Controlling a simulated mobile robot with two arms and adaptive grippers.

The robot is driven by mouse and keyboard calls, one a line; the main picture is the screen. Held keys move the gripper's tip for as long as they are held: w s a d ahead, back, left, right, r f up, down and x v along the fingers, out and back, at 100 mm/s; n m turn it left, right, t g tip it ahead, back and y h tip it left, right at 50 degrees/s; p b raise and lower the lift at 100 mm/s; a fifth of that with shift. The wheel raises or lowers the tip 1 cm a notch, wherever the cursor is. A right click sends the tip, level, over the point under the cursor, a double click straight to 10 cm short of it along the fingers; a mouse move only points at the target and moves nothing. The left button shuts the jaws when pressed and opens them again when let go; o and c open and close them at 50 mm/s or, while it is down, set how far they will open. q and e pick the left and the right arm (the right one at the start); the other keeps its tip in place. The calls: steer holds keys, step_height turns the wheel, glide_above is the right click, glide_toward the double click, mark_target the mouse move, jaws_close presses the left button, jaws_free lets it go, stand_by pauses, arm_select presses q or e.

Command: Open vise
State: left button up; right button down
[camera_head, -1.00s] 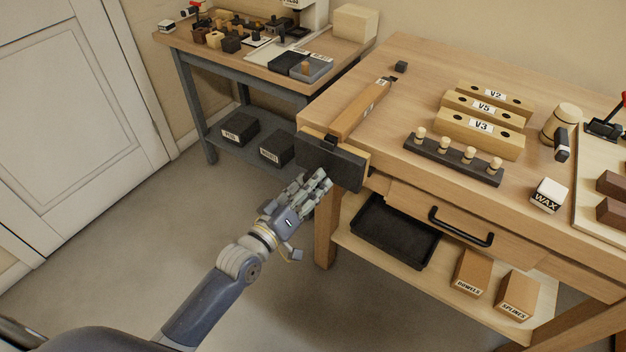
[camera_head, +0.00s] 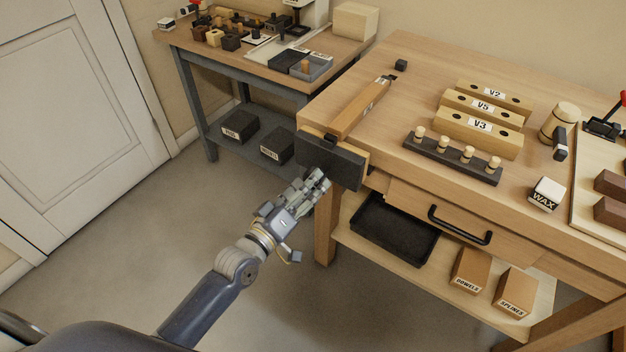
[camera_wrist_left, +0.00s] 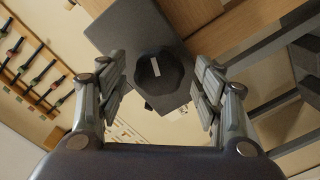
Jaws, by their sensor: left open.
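The vise is on the left front corner of the wooden bench, with a dark front jaw (camera_head: 332,160). In the left wrist view, the dark jaw plate (camera_wrist_left: 112,32) carries a dark faceted knob (camera_wrist_left: 160,76) with a pale mark on its face. My left gripper (camera_head: 318,184) is just below and in front of the jaw in the head view. In the wrist view its open fingers (camera_wrist_left: 158,88) stand on either side of the knob, with gaps visible between them and it. The knob is mostly hidden by the gripper in the head view. My right gripper is not in view.
A long wooden piece (camera_head: 362,108) lies on the bench behind the vise. A black drawer handle (camera_head: 460,226) sticks out of the bench front. A black tray (camera_head: 395,228) sits on the shelf below. The floor left of the bench is clear.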

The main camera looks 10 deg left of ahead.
arm_select(q)
steer(key=p+v, duration=0.1)
steer(key=v, duration=0.5)
steer(key=shift+p, duration=0.35)
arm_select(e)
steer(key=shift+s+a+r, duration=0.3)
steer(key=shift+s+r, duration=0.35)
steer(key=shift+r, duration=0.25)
